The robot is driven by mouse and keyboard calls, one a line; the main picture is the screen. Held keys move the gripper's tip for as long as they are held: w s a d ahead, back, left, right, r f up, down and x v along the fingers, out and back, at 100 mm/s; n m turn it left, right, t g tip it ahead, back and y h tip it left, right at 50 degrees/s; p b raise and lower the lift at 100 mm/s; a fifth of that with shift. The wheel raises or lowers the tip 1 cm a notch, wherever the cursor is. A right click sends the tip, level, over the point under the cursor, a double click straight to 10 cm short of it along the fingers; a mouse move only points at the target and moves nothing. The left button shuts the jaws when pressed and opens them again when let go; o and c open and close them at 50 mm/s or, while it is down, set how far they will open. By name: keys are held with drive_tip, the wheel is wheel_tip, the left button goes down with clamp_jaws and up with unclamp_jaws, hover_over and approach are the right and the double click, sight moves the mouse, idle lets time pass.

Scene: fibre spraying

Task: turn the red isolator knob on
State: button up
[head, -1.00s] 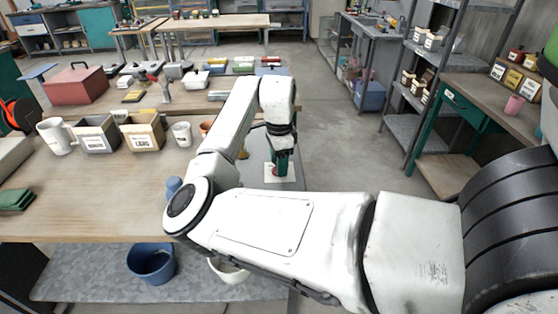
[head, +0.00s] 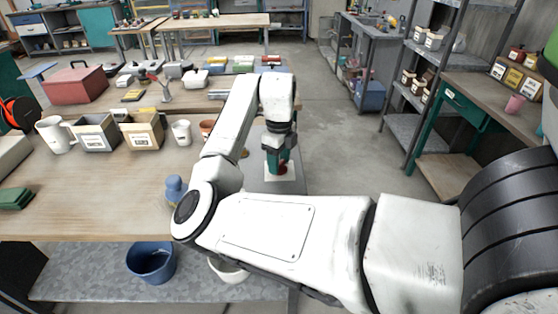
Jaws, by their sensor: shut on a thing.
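The red isolator knob (head: 281,170) shows as a small red patch on a pale square plate (head: 283,177) at the right end of the wooden table. My gripper (head: 277,163) points down over the plate and is shut on the knob. The green gripper body and the fingers cover most of the knob. Its angle and any on or off marking are too small and hidden to read.
Cups, a white mug (head: 56,134) and two labelled bins (head: 145,131) stand left of my arm. A blue bottle (head: 175,189) stands close beside my arm's elbow. The floor right of the table is clear up to the shelving (head: 409,127).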

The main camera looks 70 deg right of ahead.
drive_tip(key=shift+r+m, duration=0.1)
drive_tip(key=shift+m, duration=0.6)
drive_tip(key=o, duration=1)
drive_tip(key=shift+o, duration=0.2)
wheel_tip(320, 180, up, 11)
drive_tip(key=b, duration=0.1)
idle(0.3)
